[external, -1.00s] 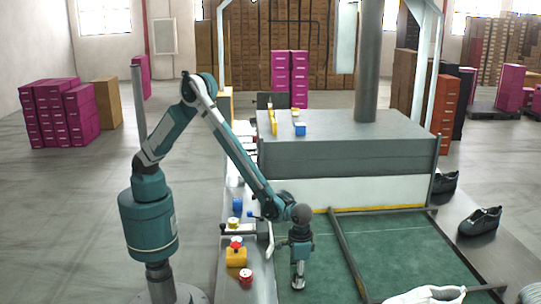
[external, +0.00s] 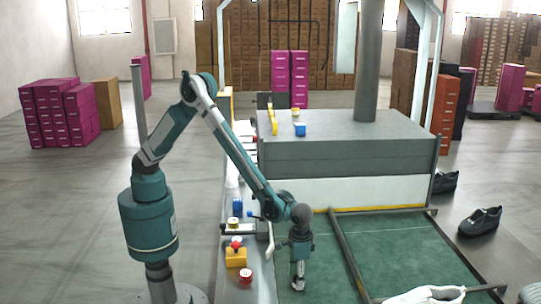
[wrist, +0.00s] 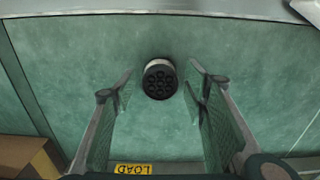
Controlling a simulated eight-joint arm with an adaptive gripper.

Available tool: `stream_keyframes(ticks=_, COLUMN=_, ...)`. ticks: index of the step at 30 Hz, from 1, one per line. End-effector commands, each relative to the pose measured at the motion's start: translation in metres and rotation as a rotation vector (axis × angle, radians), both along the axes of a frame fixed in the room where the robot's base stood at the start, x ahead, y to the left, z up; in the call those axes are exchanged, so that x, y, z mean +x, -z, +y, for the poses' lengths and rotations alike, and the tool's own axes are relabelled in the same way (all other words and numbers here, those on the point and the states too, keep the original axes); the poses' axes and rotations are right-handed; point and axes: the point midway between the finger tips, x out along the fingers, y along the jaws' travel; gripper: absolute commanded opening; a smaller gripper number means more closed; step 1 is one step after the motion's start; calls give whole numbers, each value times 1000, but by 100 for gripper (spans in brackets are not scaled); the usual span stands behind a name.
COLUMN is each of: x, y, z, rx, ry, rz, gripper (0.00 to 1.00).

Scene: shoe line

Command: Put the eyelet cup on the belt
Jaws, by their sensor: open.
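The eyelet cup (wrist: 160,78), a small round pale cup with a dark top of several holes, stands on the green belt (wrist: 60,55) in the wrist view. My gripper (external: 298,285) is low over the belt in the external view. In the wrist view its two fingers are spread, one on each side of the cup, with a gap on both sides. I cannot make out the cup in the external view. The belt also shows in the external view (external: 400,250).
A dark bar (external: 345,250) crosses the belt. A white shoe (external: 428,295) lies at the front. A yellow block with a red button (external: 236,256) stands at left.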

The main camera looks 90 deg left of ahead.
Motion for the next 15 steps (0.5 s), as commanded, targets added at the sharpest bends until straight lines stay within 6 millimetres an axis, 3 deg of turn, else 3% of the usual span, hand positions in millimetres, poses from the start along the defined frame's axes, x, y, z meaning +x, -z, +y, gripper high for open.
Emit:
stream_keyframes(ticks=8, x=0, y=-31, z=0, rx=0, ry=0, rz=0, gripper=44)
stream_keyframes(ticks=15, x=0, y=-71, z=0, rx=0, ry=0, rz=0, gripper=44)
